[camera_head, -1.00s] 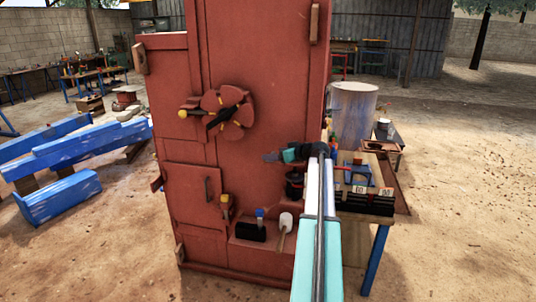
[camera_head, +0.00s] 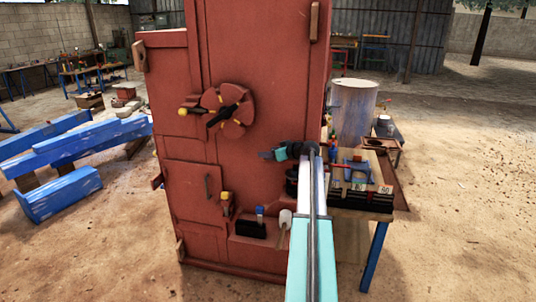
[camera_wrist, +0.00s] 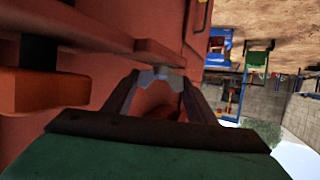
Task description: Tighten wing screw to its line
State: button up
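My gripper (camera_head: 265,155) is at the end of my arm in the head view, in front of the lower right part of a red machine cabinet (camera_head: 265,75). In the wrist view my gripper (camera_wrist: 160,77) shows two dark fingers slanting together to pale grey tips, close to a red surface. I cannot tell whether the tips meet or hold anything. No wing screw or line can be made out for certain. A round red plate (camera_head: 226,108) with a black bar, yellow marks and a yellow knob sits on the cabinet front, up and left of my gripper.
A yellow-topped handle (camera_head: 226,203), a blue-topped item in a black block (camera_head: 250,229) and a white-headed tool (camera_head: 285,219) are low on the cabinet. A workbench (camera_head: 362,206) with tools stands right. Blue beams (camera_head: 80,150) lie left. Open sandy ground surrounds them.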

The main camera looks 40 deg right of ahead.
jog(key=shift+a, duration=0.4)
jog(key=shift+d, duration=0.25)
